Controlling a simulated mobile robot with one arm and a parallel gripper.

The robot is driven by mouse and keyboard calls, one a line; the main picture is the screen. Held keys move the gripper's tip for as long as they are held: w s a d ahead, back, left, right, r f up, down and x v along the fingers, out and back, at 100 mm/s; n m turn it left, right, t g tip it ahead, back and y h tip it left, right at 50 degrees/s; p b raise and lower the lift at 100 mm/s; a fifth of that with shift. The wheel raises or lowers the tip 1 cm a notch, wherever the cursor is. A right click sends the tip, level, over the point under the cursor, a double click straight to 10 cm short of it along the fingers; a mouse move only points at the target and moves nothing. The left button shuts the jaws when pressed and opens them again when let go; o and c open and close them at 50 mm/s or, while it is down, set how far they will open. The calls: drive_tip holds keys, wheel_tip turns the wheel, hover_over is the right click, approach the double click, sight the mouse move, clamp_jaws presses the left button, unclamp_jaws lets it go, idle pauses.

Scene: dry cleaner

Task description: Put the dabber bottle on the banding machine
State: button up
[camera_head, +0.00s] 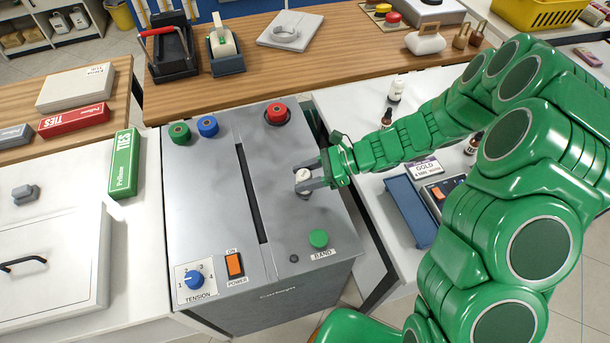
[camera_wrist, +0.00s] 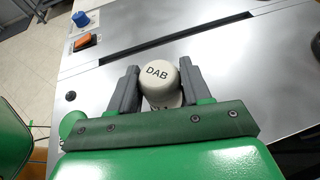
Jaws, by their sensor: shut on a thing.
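The dabber bottle (camera_wrist: 158,80) shows a pale round cap marked DAB in the wrist view. Its cap also shows in the head view (camera_head: 303,174). My gripper (camera_head: 311,182) is shut on the bottle, with one grey finger on each side of it, as the wrist view (camera_wrist: 160,90) also shows. The banding machine (camera_head: 205,165) is a grey metal box with a dark slot along its top. The bottle is over the machine's top, right of the slot. The bottle's lower part is mostly hidden, so I cannot tell whether it touches the top.
The top around the bottle is clear. A blue tray (camera_head: 408,213) lies to the right.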

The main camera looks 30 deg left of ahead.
drive_tip(key=shift+f, duration=0.15)
drive_tip(key=o, duration=1.1)
drive_tip(key=shift+d+r, duration=0.1)
drive_tip(key=shift+r, duration=0.1)
drive_tip(key=v, duration=1.2)
